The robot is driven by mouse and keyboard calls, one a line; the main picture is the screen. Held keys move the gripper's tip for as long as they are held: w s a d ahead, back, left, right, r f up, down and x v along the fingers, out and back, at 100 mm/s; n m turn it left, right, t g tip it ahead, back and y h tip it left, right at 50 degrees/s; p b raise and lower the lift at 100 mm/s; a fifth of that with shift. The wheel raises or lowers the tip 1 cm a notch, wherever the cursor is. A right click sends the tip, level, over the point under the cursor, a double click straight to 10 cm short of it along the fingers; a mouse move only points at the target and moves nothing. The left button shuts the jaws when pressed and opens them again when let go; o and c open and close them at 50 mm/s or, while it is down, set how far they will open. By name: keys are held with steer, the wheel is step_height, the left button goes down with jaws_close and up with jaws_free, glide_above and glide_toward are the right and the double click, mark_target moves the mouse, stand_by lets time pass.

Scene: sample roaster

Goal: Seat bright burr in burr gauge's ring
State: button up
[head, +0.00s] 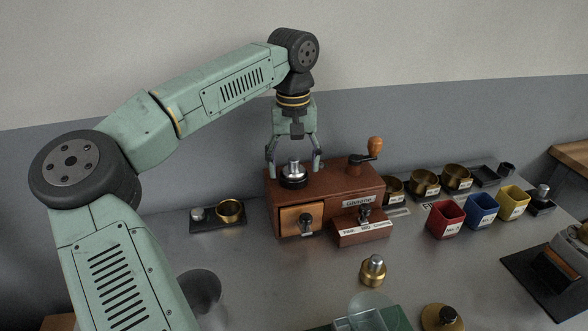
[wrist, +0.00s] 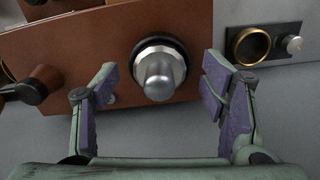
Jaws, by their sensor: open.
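A bright silver faceted piece with a rounded knob, which looks like the bright burr (head: 293,167), stands upright on a black round collar (head: 292,183) on top of a brown wooden box with a drawer (head: 331,187). It also shows in the wrist view (wrist: 160,75). My gripper (head: 294,173) is open above the box, one finger on each side of the burr. The wrist view shows gaps between both fingers and the burr. A black plate (head: 207,225) left of the box carries a brass ring (head: 230,210) and a small silver knob (head: 197,214). I cannot tell whether collar or brass ring is the gauge's ring.
A crank with an orange knob (head: 375,144) rises from the box's right end. Brass cups (head: 424,182) and red, blue and yellow bins (head: 482,210) stand to the right. A brass piece with a silver top (head: 373,270) stands in front.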

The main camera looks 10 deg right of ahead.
steer(key=shift+f, duration=0.1)
steer(key=shift+c, duration=0.2)
steer(key=c, duration=1.4)
